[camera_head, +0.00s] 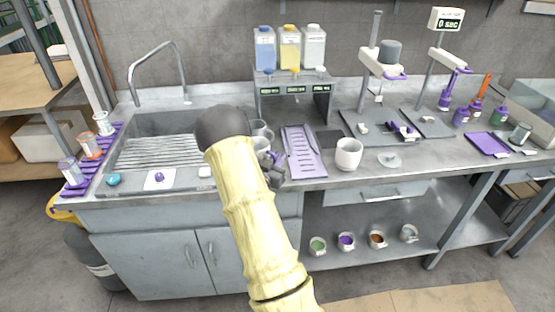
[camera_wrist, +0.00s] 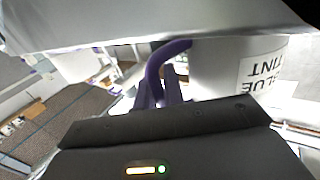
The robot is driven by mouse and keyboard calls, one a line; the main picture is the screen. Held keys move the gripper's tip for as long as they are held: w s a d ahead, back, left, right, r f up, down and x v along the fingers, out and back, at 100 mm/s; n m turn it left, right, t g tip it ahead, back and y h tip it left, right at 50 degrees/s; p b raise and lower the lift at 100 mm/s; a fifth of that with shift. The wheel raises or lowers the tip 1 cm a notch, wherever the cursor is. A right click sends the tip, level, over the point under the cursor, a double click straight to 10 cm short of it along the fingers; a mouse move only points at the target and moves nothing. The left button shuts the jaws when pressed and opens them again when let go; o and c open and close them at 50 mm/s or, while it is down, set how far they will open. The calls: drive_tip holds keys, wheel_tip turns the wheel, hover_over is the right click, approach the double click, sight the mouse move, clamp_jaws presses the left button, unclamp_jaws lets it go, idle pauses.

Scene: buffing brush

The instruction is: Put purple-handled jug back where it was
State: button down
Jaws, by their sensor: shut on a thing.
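The jug's curved purple handle (camera_wrist: 160,68) shows in the wrist view, with a pale grey-white body (camera_wrist: 215,68) to its right. The body has a white label reading "BLUE TINT" (camera_wrist: 265,70), upside down in this view. My gripper (camera_head: 273,172) is over the front of the counter between the sink and the purple ribbed tray, shut on the purple handle. In the head view my forearm and gripper hide much of that spot. A pale vessel (camera_head: 262,144) shows only partly behind my wrist; I cannot tell for sure that it is the held jug.
A grey mug (camera_head: 262,129) stands behind my wrist. The purple ribbed tray (camera_head: 303,152) and a white mug (camera_head: 348,154) are to the right. A dispenser rack (camera_head: 294,86) holds three bottles at the back. The sink (camera_head: 155,150) is left. Several small pots line the lower shelf (camera_head: 390,215).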

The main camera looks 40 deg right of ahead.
drive_tip(key=shift+f, duration=0.2)
drive_tip(key=c, duration=1.5)
unclamp_jaws()
drive_tip(key=shift+r, duration=0.1)
drive_tip(key=shift+r, duration=0.15)
drive_tip(key=b+v, duration=0.2)
drive_tip(key=v, duration=1)
